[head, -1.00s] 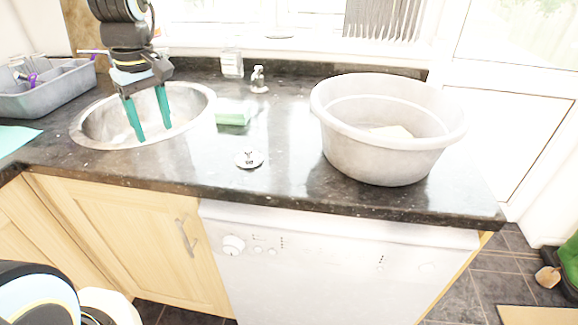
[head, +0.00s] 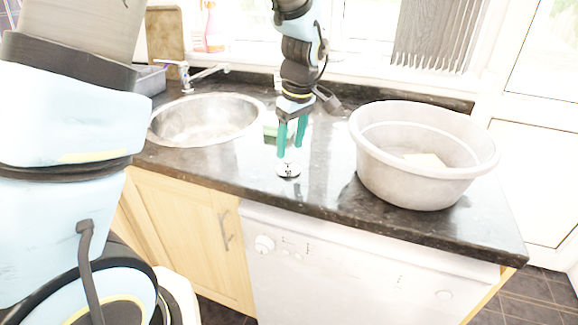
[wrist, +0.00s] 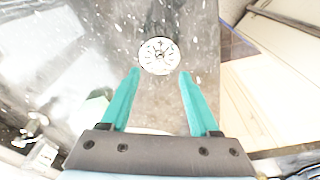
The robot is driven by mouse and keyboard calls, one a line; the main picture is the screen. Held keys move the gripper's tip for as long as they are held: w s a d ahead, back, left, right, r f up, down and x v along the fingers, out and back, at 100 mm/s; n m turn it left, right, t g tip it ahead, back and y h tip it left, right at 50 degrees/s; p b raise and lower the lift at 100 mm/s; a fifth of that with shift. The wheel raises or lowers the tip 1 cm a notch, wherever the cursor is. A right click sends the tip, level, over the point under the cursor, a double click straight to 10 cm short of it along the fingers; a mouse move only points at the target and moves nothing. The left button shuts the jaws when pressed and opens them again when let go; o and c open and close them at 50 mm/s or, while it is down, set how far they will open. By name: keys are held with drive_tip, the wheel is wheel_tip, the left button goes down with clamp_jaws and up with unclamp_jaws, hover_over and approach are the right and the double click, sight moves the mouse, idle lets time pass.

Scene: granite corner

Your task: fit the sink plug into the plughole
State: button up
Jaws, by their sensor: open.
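The sink plug (head: 288,170) is a small round metal disc with a knob on top. It lies on the dark worktop between the sink and the grey tub. In the wrist view the plug (wrist: 159,56) shows just beyond and between my fingertips. My gripper (head: 288,154) is open and empty, pointing down just above the plug; its teal fingers also show in the wrist view (wrist: 159,71). The round metal sink (head: 205,122) is to the left. Its plughole is not visible in any view now.
A large grey tub (head: 420,185) with a pale item in it stands right of the plug. A green and white sponge (head: 270,133) is partly hidden behind my gripper. A tap (head: 190,75) stands behind the sink. The worktop's front edge is close to the plug.

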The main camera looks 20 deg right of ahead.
sight(288, 160)
drive_tip(key=shift+w+a+f+p, duration=0.15)
drive_tip(key=shift+f+p, duration=0.25)
drive_tip(key=shift+f, duration=0.7)
drive_tip(key=shift+w+d+f+p, duration=0.1)
drive_tip(key=shift+f+p, duration=0.25)
drive_tip(key=shift+f, duration=0.7)
clamp_jaws()
